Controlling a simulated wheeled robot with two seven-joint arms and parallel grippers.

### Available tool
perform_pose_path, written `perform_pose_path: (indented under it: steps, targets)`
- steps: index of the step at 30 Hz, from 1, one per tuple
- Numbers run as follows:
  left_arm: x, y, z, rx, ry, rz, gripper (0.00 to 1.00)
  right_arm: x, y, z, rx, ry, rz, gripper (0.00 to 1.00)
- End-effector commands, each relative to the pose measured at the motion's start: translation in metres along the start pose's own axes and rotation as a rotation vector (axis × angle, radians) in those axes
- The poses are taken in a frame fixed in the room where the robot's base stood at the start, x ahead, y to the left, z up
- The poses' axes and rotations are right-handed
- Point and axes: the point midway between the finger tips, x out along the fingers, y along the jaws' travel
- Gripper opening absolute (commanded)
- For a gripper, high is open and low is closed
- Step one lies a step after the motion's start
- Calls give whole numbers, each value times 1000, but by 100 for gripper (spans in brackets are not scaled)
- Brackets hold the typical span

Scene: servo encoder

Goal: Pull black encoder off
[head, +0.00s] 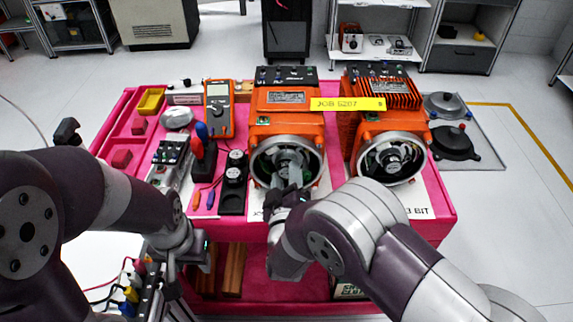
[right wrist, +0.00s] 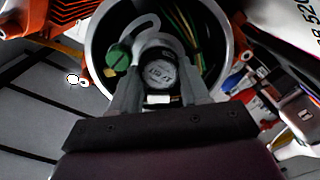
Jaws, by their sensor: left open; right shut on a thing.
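The black encoder (right wrist: 160,70) sits inside the round open housing of the left orange servo motor (head: 284,98). It shows a round grey face with lettering in the right wrist view. My right gripper (head: 288,182) reaches into this housing and is shut on the encoder, with one finger on each side of it (right wrist: 158,92). In the head view the gripper hides most of the encoder. A green connector (right wrist: 118,56) and wires lie beside it in the housing. My left gripper (head: 188,262) is open, low in front of the table's front edge, and partly hidden by its own arm.
A second orange motor (head: 384,100) with an open round housing (head: 390,158) stands at right. An orange multimeter (head: 219,108), a yellow bin (head: 151,101), screwdrivers and a black tray (head: 233,200) crowd the left of the pink table (head: 108,140). Dark round parts (head: 452,141) lie on a grey mat at right.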

Motion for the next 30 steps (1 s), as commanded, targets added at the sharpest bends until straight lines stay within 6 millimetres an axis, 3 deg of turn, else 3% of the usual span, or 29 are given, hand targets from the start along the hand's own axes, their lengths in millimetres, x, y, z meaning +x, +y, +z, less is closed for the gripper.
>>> perform_pose_path:
  steps: [30]
  targets:
    - [-14, 0, -2, 0, 0, 0, 47, -36, 1, -1, 0, 0, -1, 16]
